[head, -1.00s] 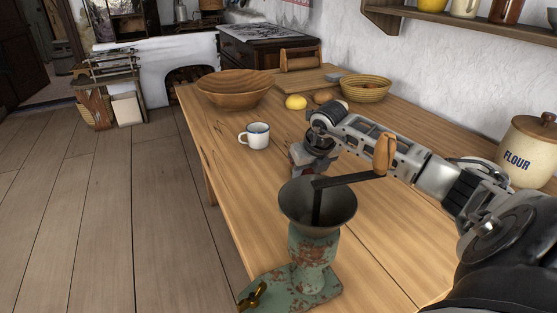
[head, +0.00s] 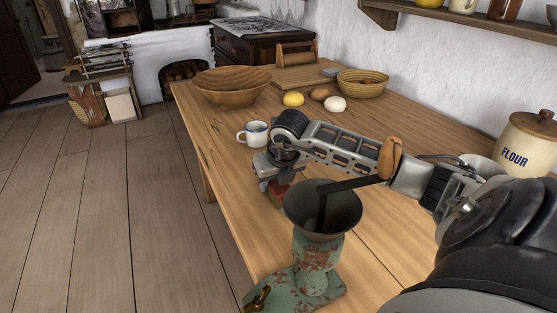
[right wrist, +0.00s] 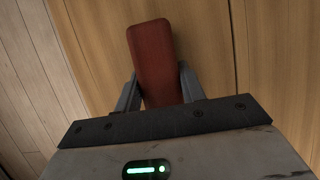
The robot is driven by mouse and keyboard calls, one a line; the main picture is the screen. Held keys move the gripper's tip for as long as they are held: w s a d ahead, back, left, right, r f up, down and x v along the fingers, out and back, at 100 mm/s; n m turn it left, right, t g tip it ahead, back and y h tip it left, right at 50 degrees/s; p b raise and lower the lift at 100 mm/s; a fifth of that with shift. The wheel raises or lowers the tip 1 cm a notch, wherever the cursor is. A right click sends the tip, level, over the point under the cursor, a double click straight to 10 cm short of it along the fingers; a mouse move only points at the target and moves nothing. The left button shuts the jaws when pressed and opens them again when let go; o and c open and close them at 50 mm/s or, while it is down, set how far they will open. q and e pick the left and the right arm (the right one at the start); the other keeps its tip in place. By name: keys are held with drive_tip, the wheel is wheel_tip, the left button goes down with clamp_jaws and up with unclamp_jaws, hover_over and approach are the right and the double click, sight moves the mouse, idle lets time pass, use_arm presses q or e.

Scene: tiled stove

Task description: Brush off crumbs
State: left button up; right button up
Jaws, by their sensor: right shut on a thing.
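My right gripper (head: 268,184) is low over the wooden table (head: 225,172), near its left edge. It is shut on a red block-shaped thing, probably the brush (right wrist: 153,50). The brush sticks out beyond the fingers in the right wrist view, where the gripper (right wrist: 159,92) clasps its near end. In the head view only a bit of the red brush (head: 279,193) shows, behind the grinder. Whether it touches the tabletop I cannot tell. I can make out no crumbs. My left gripper is not in view.
A rusty green grinder (head: 316,250) with a crank stands just in front of my right gripper. A white mug (head: 256,133) is close behind it. Farther back are a wooden bowl (head: 232,88), a lemon (head: 293,99), eggs (head: 336,104) and a basket (head: 362,84). A flour jar (head: 525,145) stands right.

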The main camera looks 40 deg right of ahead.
wheel_tip(320, 180, up, 4)
drive_tip(key=shift+f+p, duration=0.15)
drive_tip(key=shift+p, duration=0.65)
drive_tip(key=shift+r+p, duration=1.3)
drive_tip(key=shift+r, duration=0.8)
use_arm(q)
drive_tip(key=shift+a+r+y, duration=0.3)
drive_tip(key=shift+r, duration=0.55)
use_arm(e)
drive_tip(key=shift+r, duration=0.1)
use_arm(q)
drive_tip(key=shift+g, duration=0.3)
